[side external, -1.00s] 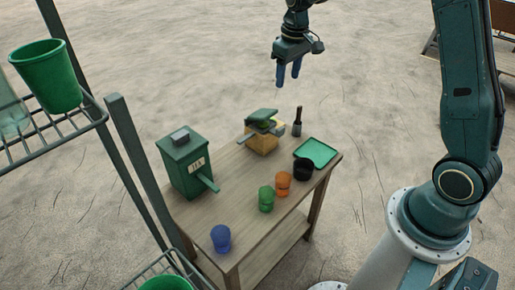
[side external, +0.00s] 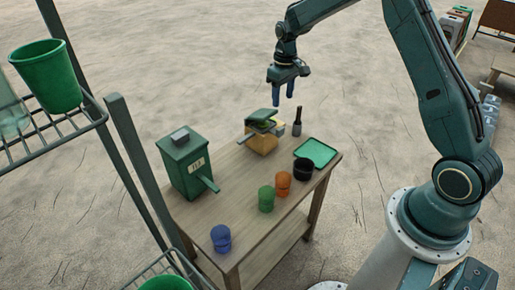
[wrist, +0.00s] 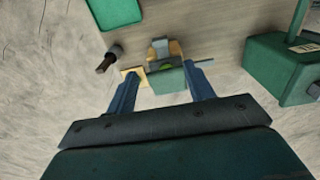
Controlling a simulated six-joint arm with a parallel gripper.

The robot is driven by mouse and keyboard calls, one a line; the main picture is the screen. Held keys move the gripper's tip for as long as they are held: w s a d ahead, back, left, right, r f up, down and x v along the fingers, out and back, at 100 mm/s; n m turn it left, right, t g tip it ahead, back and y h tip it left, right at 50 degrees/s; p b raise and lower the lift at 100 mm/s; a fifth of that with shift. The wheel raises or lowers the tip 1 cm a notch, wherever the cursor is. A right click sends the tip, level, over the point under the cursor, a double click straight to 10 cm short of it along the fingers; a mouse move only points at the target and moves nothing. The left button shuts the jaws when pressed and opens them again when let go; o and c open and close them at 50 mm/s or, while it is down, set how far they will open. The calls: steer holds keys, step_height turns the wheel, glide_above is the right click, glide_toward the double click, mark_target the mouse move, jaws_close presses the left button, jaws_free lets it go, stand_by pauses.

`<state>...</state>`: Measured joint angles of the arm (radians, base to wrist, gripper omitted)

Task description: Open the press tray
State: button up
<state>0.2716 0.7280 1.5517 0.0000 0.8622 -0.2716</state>
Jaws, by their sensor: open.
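A small press (side external: 262,139) with a wooden block body and a hinged-looking green top plate (side external: 262,115) stands at the back of the wooden table. A grey bar juts out to its left. The green plate is tilted up over a gap with something yellow-green in it. In the wrist view the press (wrist: 168,76) shows between my fingers, partly covered by them. My gripper (side external: 284,92) is open and empty, pointing down above the press without touching it.
A green box (side external: 183,166) with a label and a spout stands left on the table (side external: 195,225). Blue, green, orange and black cups stand along the front. A green tray (side external: 316,153) and a dark bottle (side external: 298,120) are near the press. A rack with green buckets (side external: 48,78) stands left.

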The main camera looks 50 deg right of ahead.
mark_target(281, 128)
step_height(281, 128, down, 13)
steer(key=shift+r, duration=0.1)
stand_by(0.6)
jaws_close()
